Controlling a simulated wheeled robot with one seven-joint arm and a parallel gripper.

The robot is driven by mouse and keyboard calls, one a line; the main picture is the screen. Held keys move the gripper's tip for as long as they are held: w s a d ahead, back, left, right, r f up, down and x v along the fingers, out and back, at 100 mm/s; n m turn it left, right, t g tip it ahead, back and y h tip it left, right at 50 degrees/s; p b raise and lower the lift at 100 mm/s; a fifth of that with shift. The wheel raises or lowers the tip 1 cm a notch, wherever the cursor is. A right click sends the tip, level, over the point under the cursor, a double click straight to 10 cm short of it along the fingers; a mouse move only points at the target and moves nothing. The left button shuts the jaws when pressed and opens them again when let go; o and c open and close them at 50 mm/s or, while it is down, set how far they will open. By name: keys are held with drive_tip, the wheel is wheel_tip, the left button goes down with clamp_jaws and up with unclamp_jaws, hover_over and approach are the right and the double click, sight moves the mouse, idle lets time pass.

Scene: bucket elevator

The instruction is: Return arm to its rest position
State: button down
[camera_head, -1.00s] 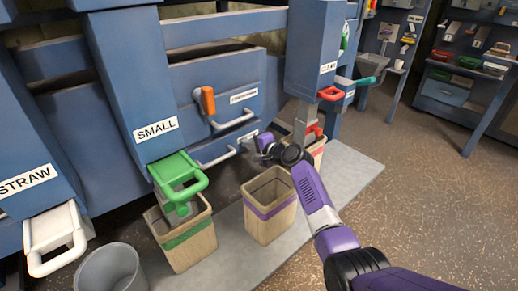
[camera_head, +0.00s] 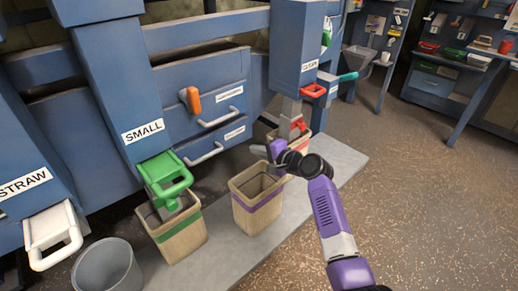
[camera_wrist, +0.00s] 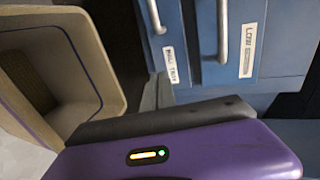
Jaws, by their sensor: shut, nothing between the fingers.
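My purple and black arm reaches in from the lower right in the head view. My gripper (camera_head: 262,156) is at its far end, just above and behind the bucket with the purple band (camera_head: 257,207). It is shut and holds nothing. In the wrist view, part of my gripper (camera_wrist: 165,120) fills the bottom. The bucket (camera_wrist: 85,70) shows there at the left with its open mouth. Two blue drawers with metal handles (camera_wrist: 222,30) stand ahead. The fingertips are hard to make out in both views.
The blue machine (camera_head: 100,90) stands on the left and centre, with an orange handle (camera_head: 191,99) and a green chute (camera_head: 165,178). A bucket with a green band (camera_head: 180,235) and a grey bin (camera_head: 107,267) stand at the lower left. Open brown floor (camera_head: 430,200) lies to the right.

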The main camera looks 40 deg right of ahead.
drive_tip(key=shift+s+r, duration=0.15)
drive_tip(key=shift+s, duration=0.35)
drive_tip(key=shift+d, duration=0.1)
drive_tip(key=d+r+n+t+h, duration=0.1)
drive_tip(key=d+r+n+h, duration=0.1)
drive_tip(key=d+r+h, duration=0.15)
drive_tip(key=s+a+r+n+y+p, duration=0.1)
drive_tip(key=s+a+r+n+p, duration=0.3)
drive_tip(key=s+a, duration=0.5)
drive_tip(key=s+a+r+n+y+p, duration=0.1)
drive_tip(key=s+a+r+n+p, duration=0.2)
drive_tip(key=s, duration=2)
drive_tip(key=s+a+r+n+y+p, duration=0.1)
drive_tip(key=s+a+r+n+p, duration=0.3)
drive_tip(key=s+a, duration=1.2)
drive_tip(key=r+n, duration=0.1)
drive_tip(key=n, duration=0.3)
drive_tip(key=shift+s+a+n+g+p, duration=0.25)
drive_tip(key=shift+a+n+g+p, duration=0.05)
drive_tip(key=shift+a+p, duration=0.1)
